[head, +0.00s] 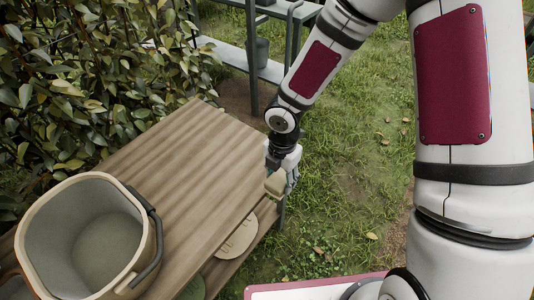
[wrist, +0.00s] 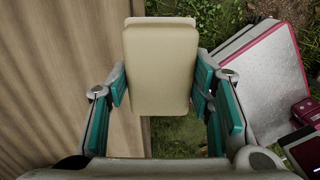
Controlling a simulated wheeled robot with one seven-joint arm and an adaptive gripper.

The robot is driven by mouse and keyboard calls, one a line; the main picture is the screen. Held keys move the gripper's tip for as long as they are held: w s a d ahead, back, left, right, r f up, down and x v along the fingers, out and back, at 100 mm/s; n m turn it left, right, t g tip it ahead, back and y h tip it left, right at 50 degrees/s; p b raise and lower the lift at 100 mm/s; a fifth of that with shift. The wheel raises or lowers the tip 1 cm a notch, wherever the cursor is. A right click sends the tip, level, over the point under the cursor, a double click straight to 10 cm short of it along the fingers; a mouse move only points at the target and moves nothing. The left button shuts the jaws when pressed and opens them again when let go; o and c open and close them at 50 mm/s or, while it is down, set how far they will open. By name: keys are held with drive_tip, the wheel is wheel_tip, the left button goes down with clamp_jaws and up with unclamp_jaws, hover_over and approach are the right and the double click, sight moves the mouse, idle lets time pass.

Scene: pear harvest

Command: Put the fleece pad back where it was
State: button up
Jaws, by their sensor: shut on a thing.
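The fleece pad (wrist: 158,70) is a cream, flat block with rounded corners. In the wrist view it stands out between the two teal-padded fingers of my gripper (wrist: 161,88), which press on its sides. In the head view my gripper (head: 282,168) is at the right edge of the wooden table, and the pad (head: 275,184) shows small and tan below it. The pad's far end lies near the table edge; I cannot tell whether it touches anything.
The wooden table (head: 170,170) has a bare top apart from a beige bucket (head: 38,232) with a dark handle at its near left. Pale round pieces (head: 238,238) sit on a lower shelf. A leafy hedge (head: 80,80) borders the left. Grass lies to the right.

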drive_tip(key=w, duration=0.4)
drive_tip(key=w+a+f, duration=0.1)
drive_tip(key=w, duration=0.4)
drive_tip(key=w+a+b, duration=0.1)
drive_tip(key=w, duration=0.4)
drive_tip(key=shift+w+a+f, duration=0.2)
drive_tip(key=shift+w, duration=0.05)
drive_tip(key=shift+w+f, duration=0.15)
drive_tip(key=shift+f, duration=0.2)
drive_tip(key=shift+f+b, duration=0.35)
drive_tip(key=shift+f, duration=1.05)
drive_tip(key=shift+f, duration=0.2)
drive_tip(key=o, duration=1.1)
wheel_tip(320, 180, up, 12)
drive_tip(key=shift+r+p, duration=0.2)
drive_tip(key=shift+p, duration=0.6)
